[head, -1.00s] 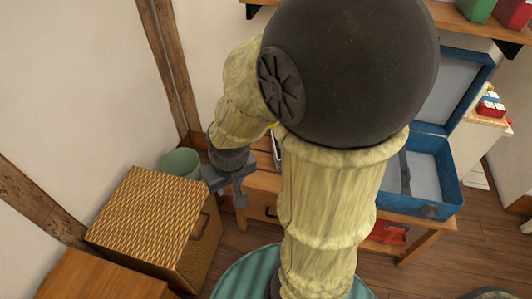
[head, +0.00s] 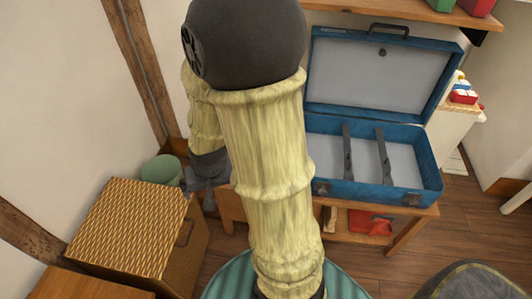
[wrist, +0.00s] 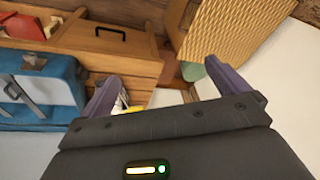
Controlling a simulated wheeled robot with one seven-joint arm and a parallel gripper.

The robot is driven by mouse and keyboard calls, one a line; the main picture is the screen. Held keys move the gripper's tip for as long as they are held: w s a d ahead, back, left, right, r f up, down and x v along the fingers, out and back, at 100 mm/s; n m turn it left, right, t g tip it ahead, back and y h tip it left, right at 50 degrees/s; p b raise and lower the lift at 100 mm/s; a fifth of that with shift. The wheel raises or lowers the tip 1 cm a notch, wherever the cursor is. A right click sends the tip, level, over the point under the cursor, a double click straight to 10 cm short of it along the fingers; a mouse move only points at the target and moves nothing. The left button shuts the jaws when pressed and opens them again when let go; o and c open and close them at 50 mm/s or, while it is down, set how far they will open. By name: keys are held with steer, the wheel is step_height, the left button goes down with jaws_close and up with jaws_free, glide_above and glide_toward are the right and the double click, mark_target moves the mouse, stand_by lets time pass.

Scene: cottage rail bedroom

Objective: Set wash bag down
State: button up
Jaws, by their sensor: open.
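I cannot pick out a wash bag for certain in either view. My gripper (head: 200,180) is partly hidden behind my arm in the head view, above the left end of the wooden bench. In the wrist view my gripper (wrist: 160,76) has its two fingers wide apart, with nothing held between them. Small yellow and white items (wrist: 133,108) show beyond the fingers, too small and covered to name. An open blue suitcase (head: 415,195) stands on the bench right of my arm, its lid up. Two dark straps cross its pale, empty-looking inside.
A woven basket (head: 135,228) and a green bin (head: 160,169) stand left of my gripper. A red item (head: 372,222) lies on the bench's lower shelf. A wall shelf (head: 400,12) runs above the suitcase. A dark grey rounded object (head: 468,283) is at lower right.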

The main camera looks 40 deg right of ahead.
steer(key=w+d+f+m+t+y+b, duration=0.1)
steer(key=w+d+f+m+t+b, duration=0.2)
steer(key=d+f+m, duration=0.5)
steer(key=w+d+f+m+t+b, duration=0.2)
steer(key=w+d+f+m, duration=0.15)
steer(key=f+m, duration=0.75)
steer(key=s+d+m+t+h+b, duration=0.2)
steer(key=d+m+h, duration=0.5)
steer(key=d+m, duration=0.9)
steer(key=shift+s+r+m+t+b, duration=0.25)
steer(key=shift+s+m+t+b, duration=0.2)
steer(key=shift+m+t, duration=0.65)
steer(key=b+x, duration=0.2)
steer(key=x, duration=1)
steer(key=shift+f, duration=0.1)
